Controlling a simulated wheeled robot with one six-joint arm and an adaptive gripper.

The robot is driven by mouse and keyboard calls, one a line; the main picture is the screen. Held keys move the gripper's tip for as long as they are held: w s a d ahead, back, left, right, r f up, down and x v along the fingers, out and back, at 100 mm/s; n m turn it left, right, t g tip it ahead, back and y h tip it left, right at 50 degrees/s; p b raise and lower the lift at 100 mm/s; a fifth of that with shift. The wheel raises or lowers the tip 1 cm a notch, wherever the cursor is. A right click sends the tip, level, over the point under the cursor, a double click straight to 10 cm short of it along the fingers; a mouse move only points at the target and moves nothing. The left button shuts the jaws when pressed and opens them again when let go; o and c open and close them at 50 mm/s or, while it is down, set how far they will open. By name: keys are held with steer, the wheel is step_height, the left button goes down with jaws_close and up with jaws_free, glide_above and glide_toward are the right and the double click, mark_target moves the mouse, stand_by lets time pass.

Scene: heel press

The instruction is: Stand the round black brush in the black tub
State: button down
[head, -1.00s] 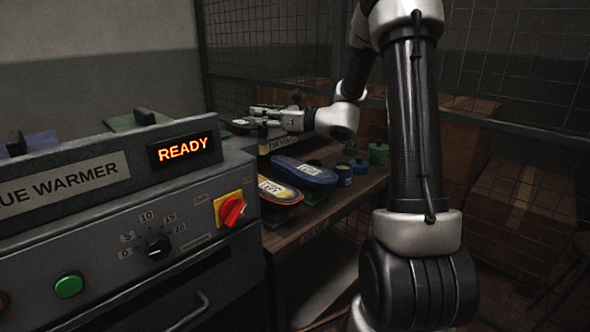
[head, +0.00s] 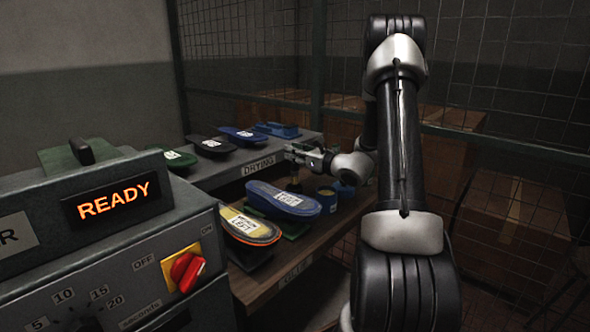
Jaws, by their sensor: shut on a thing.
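My gripper (head: 294,154) is in the head view, right of the DRYING shelf sign and above the lower bench. It is shut on a small, slim thing hanging below the fingers, which I take for the round black brush (head: 294,184); it is dark and small, so its details are unclear. Just right of it stand a small blue pot (head: 326,199) with a tan top and another blue pot (head: 345,193), partly behind my arm. I cannot make out the black tub for certain; it may be hidden or lost in the dark.
A blue sole (head: 284,201) and a yellow-orange sole (head: 249,227) rest at the front of the wooden bench (head: 262,284). More soles lie on the upper drying shelf (head: 224,172). The glue warmer (head: 110,258), showing READY, stands at left. A wire mesh fence runs behind.

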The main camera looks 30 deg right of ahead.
mark_target(297, 165)
steer(key=shift+f, duration=2.3)
steer(key=c, duration=1.2)
jaws_free()
steer(key=shift+c, duration=0.2)
